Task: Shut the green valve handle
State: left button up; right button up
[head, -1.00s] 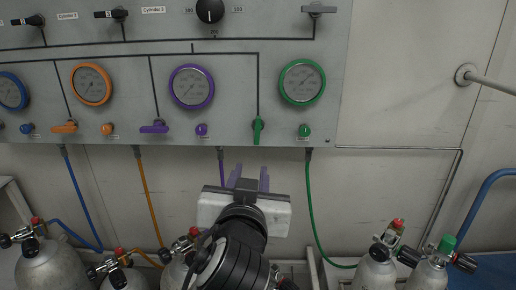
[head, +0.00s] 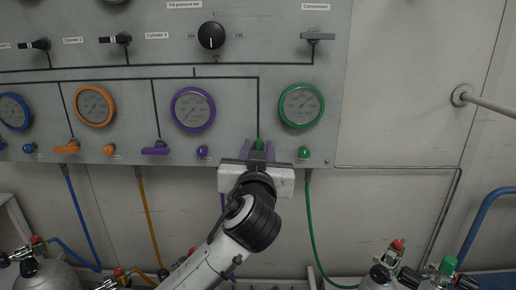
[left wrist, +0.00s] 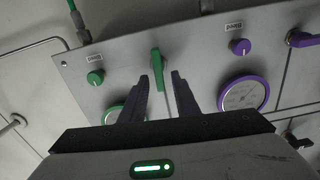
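The green valve handle (head: 258,144) stands upright, in line with the dark line above it, on the grey panel below and left of the green-rimmed gauge (head: 301,105). My left gripper (head: 257,148) is at the handle from below, one finger on each side. In the left wrist view the green handle (left wrist: 157,66) shows between the two open fingertips (left wrist: 161,76), with gaps beside it. I cannot tell whether either finger touches it. The gripper partly hides the handle in the head view. My right gripper is not in view.
A green bleed knob (head: 304,153) sits just right of the handle, and a purple knob (head: 203,152) and purple handle (head: 156,148) sit to the left. A green hose (head: 311,230) hangs below. Cylinders (head: 381,277) stand at the bottom right.

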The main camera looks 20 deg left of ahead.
pick_arm(q)
grip_shut()
